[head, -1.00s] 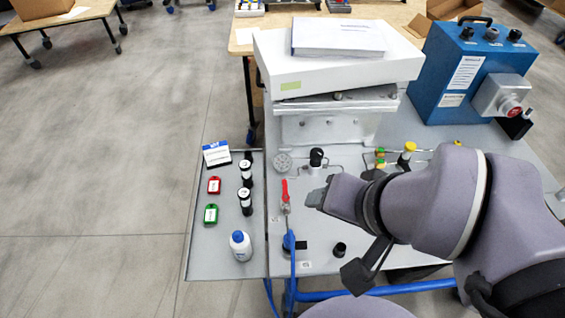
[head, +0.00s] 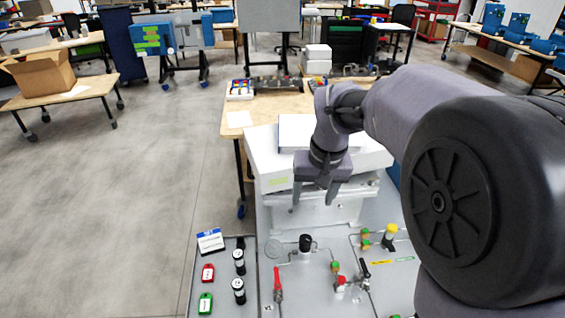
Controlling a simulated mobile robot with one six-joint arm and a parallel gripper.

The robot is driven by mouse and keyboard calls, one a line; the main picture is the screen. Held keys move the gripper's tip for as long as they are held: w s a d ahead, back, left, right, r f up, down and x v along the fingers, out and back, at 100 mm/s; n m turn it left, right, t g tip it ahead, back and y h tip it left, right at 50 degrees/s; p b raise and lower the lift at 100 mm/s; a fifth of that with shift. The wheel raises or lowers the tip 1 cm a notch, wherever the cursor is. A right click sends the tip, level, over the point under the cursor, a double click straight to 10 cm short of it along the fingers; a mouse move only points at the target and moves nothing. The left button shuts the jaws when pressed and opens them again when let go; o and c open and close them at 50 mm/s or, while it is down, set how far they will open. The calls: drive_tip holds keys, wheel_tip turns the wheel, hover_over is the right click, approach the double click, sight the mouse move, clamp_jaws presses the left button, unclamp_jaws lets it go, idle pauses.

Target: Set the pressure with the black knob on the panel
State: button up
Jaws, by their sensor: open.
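The black knob (head: 305,242) stands upright on the grey panel (head: 320,275) in the head view. The knob is in plain view.
The white housing (head: 268,165) rises behind.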

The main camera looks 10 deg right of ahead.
drive_tip(key=w+d+f+n+g+p, duration=0.1)
drive_tip(key=w+f+p, duration=0.2)
drive_tip(key=w+f, duration=0.4)
drive_tip(key=n+g+p, duration=0.1)
approach(306, 238)
drive_tip(key=shift+h, duration=0.4)
drive_tip(key=f+b, duration=0.1)
drive_tip(key=f, duration=0.2)
drive_tip(key=f+b, duration=0.1)
drive_tip(key=f, duration=0.1)
drive_tip(key=f+b, duration=0.1)
drive_tip(key=f, duration=0.2)
drive_tip(key=shift+w+a+f, duration=0.1)
drive_tip(key=shift+a+f, duration=0.3)
